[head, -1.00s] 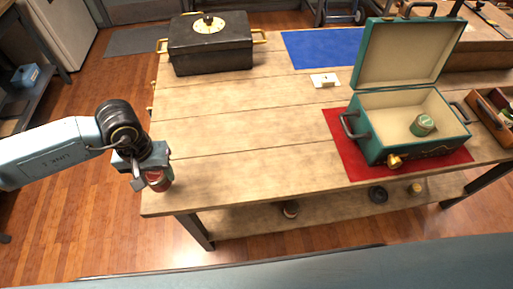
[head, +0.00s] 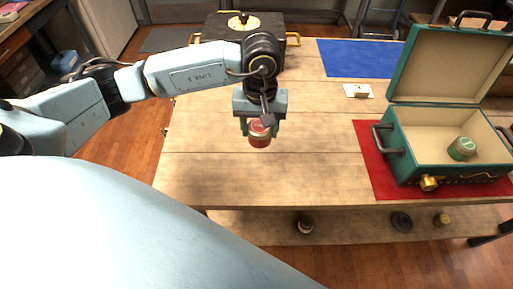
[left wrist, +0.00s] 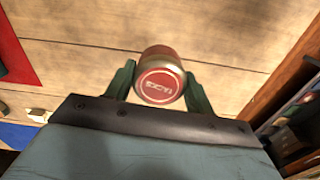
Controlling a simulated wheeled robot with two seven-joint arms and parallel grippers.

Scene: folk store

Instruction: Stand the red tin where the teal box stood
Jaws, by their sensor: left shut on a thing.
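The red tin (head: 260,138) is held in my left gripper (head: 261,127), upright or nearly so, above the bare middle of the table; I cannot tell the height of the gap. In the left wrist view the red tin (left wrist: 161,78) sits between the two green fingers of the left gripper (left wrist: 160,82). The teal box (head: 440,150) stands with its lid open on the red mat (head: 374,178), to the right of the gripper. A green tin (head: 462,149) lies inside it. My right gripper is not in view.
A black box with gold handles (head: 222,30) stands at the back left, partly behind my arm. A blue mat (head: 360,58) lies at the back, with a small white card (head: 351,91) in front of it. Tabletop (head: 310,160) between the tin and red mat is clear.

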